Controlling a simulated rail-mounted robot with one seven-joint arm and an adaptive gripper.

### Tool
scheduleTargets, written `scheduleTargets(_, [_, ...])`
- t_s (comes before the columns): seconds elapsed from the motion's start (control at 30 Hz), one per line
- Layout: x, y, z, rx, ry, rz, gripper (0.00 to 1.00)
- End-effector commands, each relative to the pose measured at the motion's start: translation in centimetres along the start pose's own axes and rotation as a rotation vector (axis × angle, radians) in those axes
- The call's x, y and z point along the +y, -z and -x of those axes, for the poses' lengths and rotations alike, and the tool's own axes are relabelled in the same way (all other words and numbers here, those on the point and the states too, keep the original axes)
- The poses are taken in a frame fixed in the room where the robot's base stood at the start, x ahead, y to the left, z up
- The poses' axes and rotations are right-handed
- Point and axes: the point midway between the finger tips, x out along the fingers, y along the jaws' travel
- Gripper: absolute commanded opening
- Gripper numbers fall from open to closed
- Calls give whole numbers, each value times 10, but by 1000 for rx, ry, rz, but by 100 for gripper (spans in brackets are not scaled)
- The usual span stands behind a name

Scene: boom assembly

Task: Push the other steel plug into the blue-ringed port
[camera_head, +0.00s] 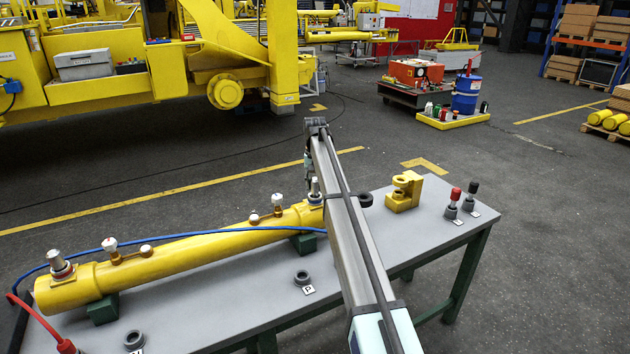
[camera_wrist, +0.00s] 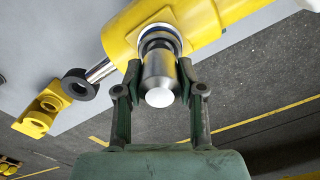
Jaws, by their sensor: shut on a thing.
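The steel plug (camera_wrist: 158,72) with a pale rounded end is between my gripper's (camera_wrist: 159,85) two green-and-dark fingers in the wrist view. My gripper is shut on it. The plug is lined up with the blue-ringed port (camera_wrist: 158,37) on the yellow cylinder, against or just at its collar; how deep it sits cannot be told. In the head view this plug (camera_head: 314,187) shows at the cylinder's right end, beside my arm, which hides part of that end. Another steel plug (camera_head: 56,260) stands upright in the port at the cylinder's left end, with a reddish ring at its base.
The yellow cylinder (camera_head: 190,256) lies on green supports on the grey table (camera_head: 225,315). A blue hose (camera_head: 190,233) runs along it; a red hose (camera_head: 36,318) lies left. A yellow bracket (camera_head: 405,191), capped fittings (camera_head: 453,202) and an empty grey ring (camera_head: 302,278) stand on the table.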

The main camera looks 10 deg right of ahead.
Motion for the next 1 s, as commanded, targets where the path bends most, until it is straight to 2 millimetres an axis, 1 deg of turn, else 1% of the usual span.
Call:
scheduleTargets(0.2, [0, 0, -8, 1, 0, 0, 0])
scheduleTargets(0.47, [0, 0, -8, 1, 0, 0, 0])
scheduleTargets(0.5, [0, 0, -8, 1, 0, 0, 42])
scheduleTargets(0.57, [0, 0, -8, 1, 0, 0, 63])
scheduleTargets(0.6, [0, 0, -8, 1, 0, 0, 68])
scheduleTargets(0.87, [0, 0, -9, 0, 0, 0, 68])
scheduleTargets(1.0, [0, 0, -4, 1, 0, 0, 68])
